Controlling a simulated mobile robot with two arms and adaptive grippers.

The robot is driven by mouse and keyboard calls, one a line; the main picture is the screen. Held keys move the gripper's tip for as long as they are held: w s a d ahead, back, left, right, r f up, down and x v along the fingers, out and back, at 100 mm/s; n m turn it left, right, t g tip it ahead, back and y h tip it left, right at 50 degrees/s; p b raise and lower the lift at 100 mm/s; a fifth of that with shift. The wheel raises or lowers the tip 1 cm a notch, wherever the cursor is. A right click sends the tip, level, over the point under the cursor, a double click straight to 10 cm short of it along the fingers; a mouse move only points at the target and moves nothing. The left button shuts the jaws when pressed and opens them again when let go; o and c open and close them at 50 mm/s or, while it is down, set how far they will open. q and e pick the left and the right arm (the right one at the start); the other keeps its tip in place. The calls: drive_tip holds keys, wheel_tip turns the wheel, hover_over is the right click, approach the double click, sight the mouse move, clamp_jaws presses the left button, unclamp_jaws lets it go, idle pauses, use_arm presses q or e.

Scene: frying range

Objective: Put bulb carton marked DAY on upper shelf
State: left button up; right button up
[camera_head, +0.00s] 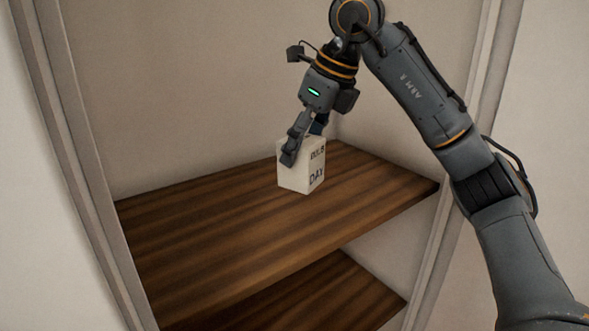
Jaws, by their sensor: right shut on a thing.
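The bulb carton (299,179) is a small white box with "DAY" printed on its right face. It is upright at the upper shelf (220,225), towards the back right. Its base appears to touch the shelf boards, though I cannot tell for certain. My right gripper (303,150) comes down from above and is shut on the carton's upper part, with one finger across the front face and the other mostly hidden behind the box. My left gripper is not in view.
A lower shelf (330,293) of the same dark striped wood shows below. Pale frame posts stand at left (88,165) and right (462,150). The upper shelf is bare to the left and in front of the carton. The back wall is close behind it.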

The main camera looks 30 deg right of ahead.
sight(297, 174)
drive_tip(key=f, duration=0.1)
drive_tip(key=w+f+p, duration=0.1)
drive_tip(key=w+f, duration=0.1)
drive_tip(key=shift+w+d, duration=0.2)
drive_tip(key=shift+d, duration=0.05)
drive_tip(key=shift+f, duration=0.15)
drive_tip(key=x, duration=0.1)
drive_tip(key=p+x, duration=0.1)
drive_tip(key=x, duration=0.1)
drive_tip(key=shift+d+f, duration=0.3)
drive_tip(key=shift+d, duration=0.05)
drive_tip(key=shift+f, duration=0.25)
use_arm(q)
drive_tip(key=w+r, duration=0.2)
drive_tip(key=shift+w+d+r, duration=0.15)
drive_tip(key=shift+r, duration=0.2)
use_arm(e)
drive_tip(key=shift+s, duration=0.15)
